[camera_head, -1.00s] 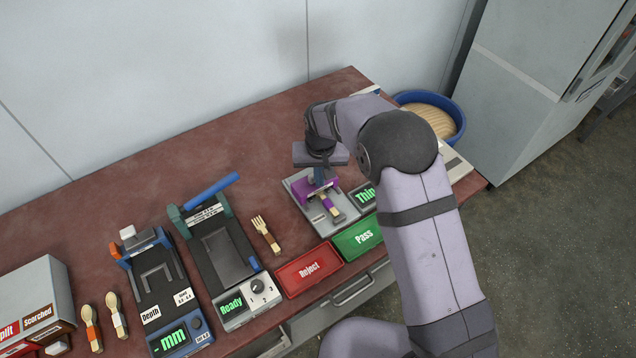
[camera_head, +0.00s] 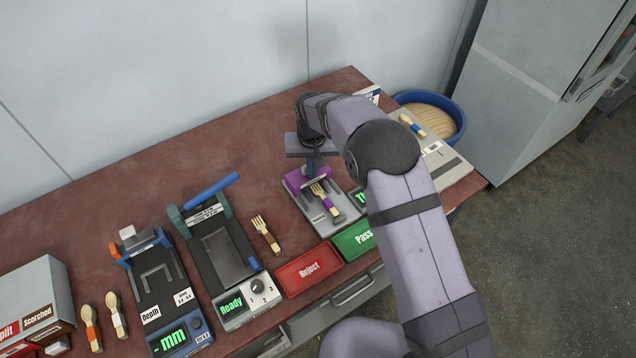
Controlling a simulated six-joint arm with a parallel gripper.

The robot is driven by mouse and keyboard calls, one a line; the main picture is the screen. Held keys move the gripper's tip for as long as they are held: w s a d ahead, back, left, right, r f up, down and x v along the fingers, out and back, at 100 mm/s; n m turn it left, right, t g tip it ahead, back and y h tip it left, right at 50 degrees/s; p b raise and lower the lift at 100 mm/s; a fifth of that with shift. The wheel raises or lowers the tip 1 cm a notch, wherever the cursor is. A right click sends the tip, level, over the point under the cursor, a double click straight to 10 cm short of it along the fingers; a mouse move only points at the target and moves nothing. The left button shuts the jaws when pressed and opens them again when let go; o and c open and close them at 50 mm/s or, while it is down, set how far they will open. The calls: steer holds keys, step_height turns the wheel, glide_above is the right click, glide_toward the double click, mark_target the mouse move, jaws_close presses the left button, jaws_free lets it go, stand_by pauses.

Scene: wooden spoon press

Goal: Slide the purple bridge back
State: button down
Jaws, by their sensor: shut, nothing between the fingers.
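The purple bridge (camera_head: 295,182) stands across the grey gauge plate (camera_head: 304,205), toward its back end. A wooden fork (camera_head: 325,197) with a purple band lies on the plate, its tines close in front of the bridge. My gripper (camera_head: 314,166) is shut and points down at the bridge. It looks to be at or touching the bridge, but the exact contact is hidden. A green-lit display (camera_head: 361,198) beside the plate is partly covered by my arm.
The red Reject tray (camera_head: 309,270) and green Pass tray (camera_head: 353,239) lie in front. Another fork (camera_head: 266,234) lies left of the plate. A grey device with a spoon (camera_head: 412,125) and a blue basket (camera_head: 455,108) are at right. Two presses stand left.

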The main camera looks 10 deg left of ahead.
mark_target(314, 185)
steer(key=shift+w+a, duration=0.25)
steer(key=shift+w, duration=0.05)
steer(key=shift+s, duration=0.1)
steer(key=shift+s+d, duration=0.35)
steer(key=shift+d, duration=0.1)
steer(key=shift+r, duration=0.1)
step_height(314, 185, up, 7)
steer(key=p, duration=0.4)
steer(key=shift+p, duration=0.35)
stand_by(0.6)
